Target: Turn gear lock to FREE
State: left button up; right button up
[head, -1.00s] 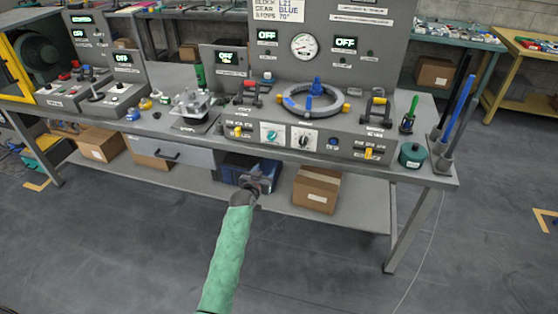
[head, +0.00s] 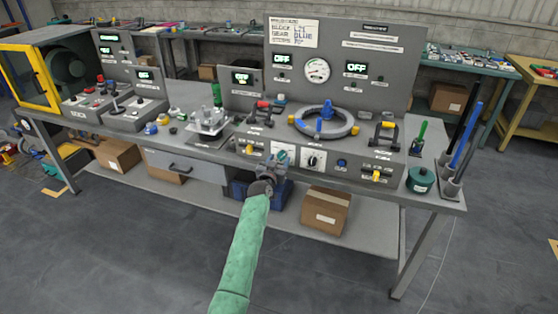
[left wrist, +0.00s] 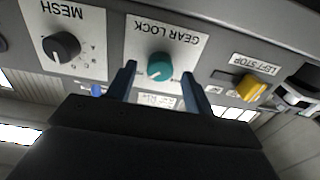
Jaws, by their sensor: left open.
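The gear lock knob (left wrist: 160,66) is a round teal knob on a white plate lettered GEAR LOCK, upside down in the left wrist view. In the head view the gear lock plate (head: 284,153) is on the front panel of the bench console, with my gripper just below and in front of it. My left gripper (left wrist: 158,78) is open, its two blue fingers pointing at the knob, one on each side of it in the picture. I cannot tell whether they touch it. In the head view my left gripper (head: 270,174) partly hides the panel. My right gripper is not in view.
A black MESH knob (left wrist: 62,46) and a yellow LEFT STOP knob (left wrist: 251,88) flank the gear lock. A grey ring with blue parts (head: 324,122) lies on the console. A cardboard box (head: 326,211) and a blue bin (head: 240,188) are on the lower shelf.

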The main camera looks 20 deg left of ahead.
pick_arm(q)
jog(key=shift+w, duration=0.15)
jog(key=shift+c, duration=0.4)
jog(key=c, duration=0.9)
